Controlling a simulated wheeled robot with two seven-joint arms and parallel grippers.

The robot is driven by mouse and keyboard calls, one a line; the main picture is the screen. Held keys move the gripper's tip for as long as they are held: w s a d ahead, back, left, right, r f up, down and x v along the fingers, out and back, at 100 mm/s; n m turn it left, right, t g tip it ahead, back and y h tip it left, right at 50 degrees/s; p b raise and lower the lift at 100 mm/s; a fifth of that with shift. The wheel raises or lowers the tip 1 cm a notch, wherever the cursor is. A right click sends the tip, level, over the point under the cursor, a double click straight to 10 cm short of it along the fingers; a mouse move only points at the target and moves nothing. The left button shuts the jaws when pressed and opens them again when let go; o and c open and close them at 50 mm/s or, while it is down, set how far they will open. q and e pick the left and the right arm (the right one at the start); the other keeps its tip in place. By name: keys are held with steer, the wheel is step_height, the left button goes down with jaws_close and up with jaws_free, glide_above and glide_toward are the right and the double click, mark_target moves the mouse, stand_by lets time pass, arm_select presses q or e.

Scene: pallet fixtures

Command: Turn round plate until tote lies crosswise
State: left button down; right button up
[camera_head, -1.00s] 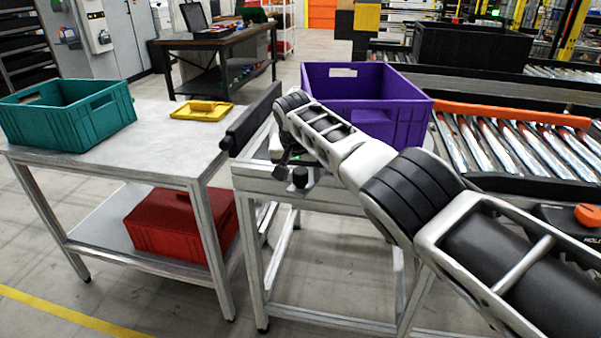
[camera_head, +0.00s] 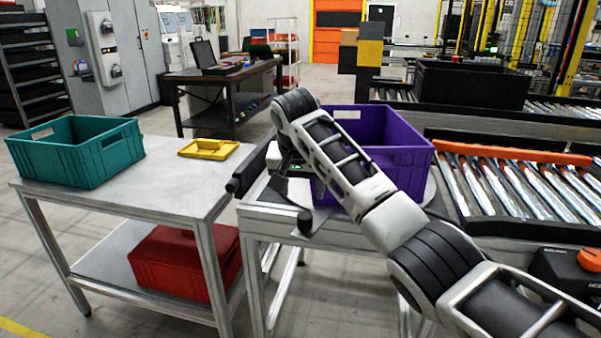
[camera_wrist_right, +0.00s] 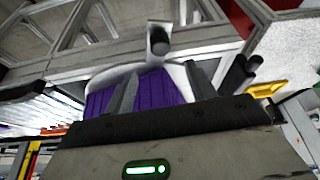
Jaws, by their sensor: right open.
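The purple tote (camera_head: 407,172) stands upright on the pale round plate (camera_head: 430,189), partly hidden by my right arm. The plate's rim also shows in the wrist view (camera_wrist_right: 180,76). A black knob (camera_head: 305,219) sticks up at the near-left side of the plate; in the wrist view the knob (camera_wrist_right: 159,42) appears beyond my fingertips. My left gripper is not in view.
A black bar (camera_head: 248,171) lies at the left edge of the plate's stand. A metal table (camera_head: 150,180) to the left holds a teal tote (camera_head: 85,160) and a yellow lid-like piece (camera_head: 208,149). A red tote (camera_head: 180,265) is below. A roller conveyor (camera_head: 510,190) lies right.

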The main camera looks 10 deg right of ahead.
steer(key=shift+v, duration=2.1)
steer(key=c, duration=0.3)
step_height(320, 180, down, 4)
steer(key=shift+a+r+y, duration=0.1)
steer(key=shift+y, duration=0.2)
jaws_close()
steer(key=n+y, duration=0.1)
steer(key=n, duration=0.1)
glide_toward(299, 236)
step_height(299, 236, down, 4)
steer(key=s, duration=0.2)
steer(key=s+f+n+t+y, duration=0.1)
steer(key=s+f, duration=0.3)
steer(key=f, duration=0.3)
steer(key=s+f+t+y, duration=0.1)
steer(key=s+f, duration=0.3)
steer(key=f, duration=0.3)
steer(key=s+d+f+n+t, duration=0.1)
steer(key=s+d+f+t, duration=0.1)
steer(key=s, duration=0.9)
steer(key=s+d+f+n+t, duration=0.2)
steer(key=s+d+f, duration=0.1)
steer(key=s, duration=0.9)
steer(key=shift+d+y, duration=0.4)
steer(key=shift+d, duration=0.4)
